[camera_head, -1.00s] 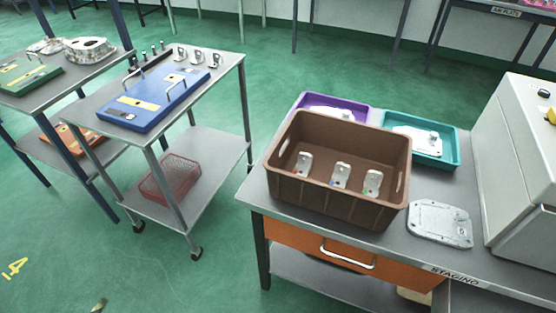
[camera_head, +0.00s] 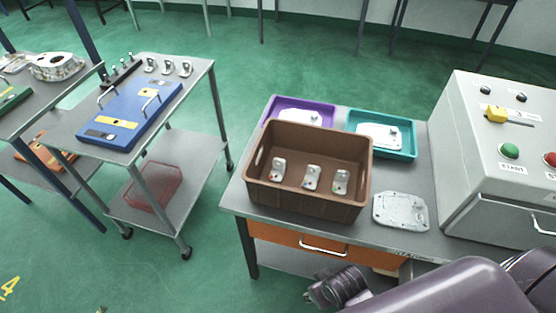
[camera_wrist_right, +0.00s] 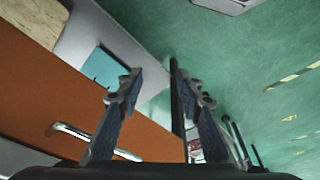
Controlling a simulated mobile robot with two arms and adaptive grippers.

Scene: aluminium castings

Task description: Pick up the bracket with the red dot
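The bracket with the red dot (camera_head: 279,168) is a small pale metal piece in the brown crate (camera_head: 318,201), at the left of a row of three. The middle bracket (camera_head: 312,176) seems to have a blue dot and the right bracket (camera_head: 341,181) a green one. My right gripper (camera_head: 322,292) is below and in front of the table's front edge, apart from the crate. In the right wrist view its two fingers (camera_wrist_right: 155,82) are spread with nothing between them. The brackets do not show there. My left gripper is not in view.
The crate's high walls surround the brackets. A purple tray (camera_head: 270,108) and a teal tray (camera_head: 408,141) stand behind it. A flat metal plate (camera_head: 400,211) lies to its right, near a grey control box (camera_head: 470,150). An orange drawer (camera_head: 275,237) is under the tabletop.

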